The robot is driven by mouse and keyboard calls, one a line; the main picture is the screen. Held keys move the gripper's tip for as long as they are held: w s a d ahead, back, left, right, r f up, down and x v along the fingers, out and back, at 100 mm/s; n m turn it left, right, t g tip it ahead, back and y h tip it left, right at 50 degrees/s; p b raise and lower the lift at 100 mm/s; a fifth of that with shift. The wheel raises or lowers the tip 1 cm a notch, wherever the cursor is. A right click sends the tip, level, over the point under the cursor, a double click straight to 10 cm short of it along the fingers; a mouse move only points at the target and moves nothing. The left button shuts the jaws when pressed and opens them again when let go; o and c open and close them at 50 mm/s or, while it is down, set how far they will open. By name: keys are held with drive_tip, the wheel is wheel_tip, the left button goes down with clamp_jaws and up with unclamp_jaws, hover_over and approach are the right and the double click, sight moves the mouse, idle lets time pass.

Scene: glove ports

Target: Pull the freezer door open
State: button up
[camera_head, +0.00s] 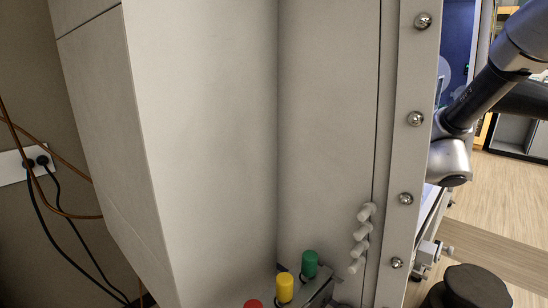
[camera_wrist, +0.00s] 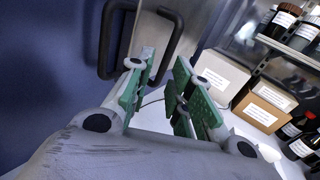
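In the wrist view my gripper (camera_wrist: 165,65) shows two green-padded fingers, apart, with no object visible between them. Beyond the fingertips, at the upper left, is a black bar handle (camera_wrist: 174,40). A second black bar shape (camera_wrist: 104,45) lies to its left against a dark blue panel (camera_wrist: 40,70); I cannot tell whether it is a second handle or a reflection. The handle looks close to the left finger, but I cannot tell if they touch. The blue panel looks like the freezer door, though its edges are out of view. In the head view my gripper is hidden.
A large pale cabinet (camera_head: 205,120) fills most of the head view. Red, yellow (camera_head: 285,288) and green (camera_head: 309,263) knobs stand low in front. A dark round stool-like object (camera_head: 478,285) stands at lower right. Boxes (camera_wrist: 222,75) and bottles (camera_wrist: 280,20) stand at right in the wrist view.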

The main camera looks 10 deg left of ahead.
drive_tip(key=shift+m+t, duration=0.3)
drive_tip(key=a, duration=0.8)
drive_tip(key=shift+w+a+r, duration=0.1)
drive_tip(key=shift+w+a, duration=0.1)
drive_tip(key=shift+a, duration=0.2)
clamp_jaws()
